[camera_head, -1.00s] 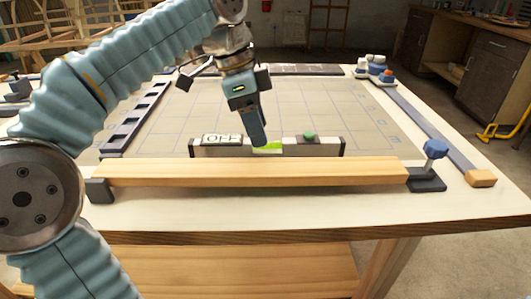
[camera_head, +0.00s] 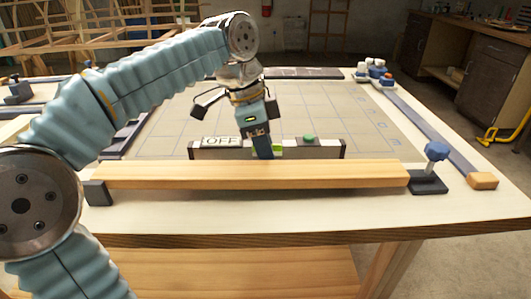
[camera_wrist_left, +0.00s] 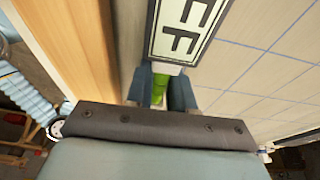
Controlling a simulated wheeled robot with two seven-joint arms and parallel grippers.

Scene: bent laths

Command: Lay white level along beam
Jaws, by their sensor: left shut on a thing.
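The white level (camera_head: 326,150) has dark ends, an OFF label, a green vial at its middle and a green button near its right end. It stands just behind the wooden beam (camera_head: 250,174), roughly parallel to it, with its lower part hidden by the beam. My left gripper (camera_head: 264,150) points down at the level's middle and is shut on it. In the left wrist view, the fingers (camera_wrist_left: 160,89) flank the green vial part; the level's label (camera_wrist_left: 184,32) is above them and the beam (camera_wrist_left: 72,42) is to the left. My right gripper is out of view.
A dark block (camera_head: 97,192) holds the beam's left end, and a clamp with a blue knob (camera_head: 437,151) stands at its right end. A gridded mat (camera_head: 330,105) lies behind the level, mostly clear. A wooden block (camera_head: 482,181) sits at the right edge.

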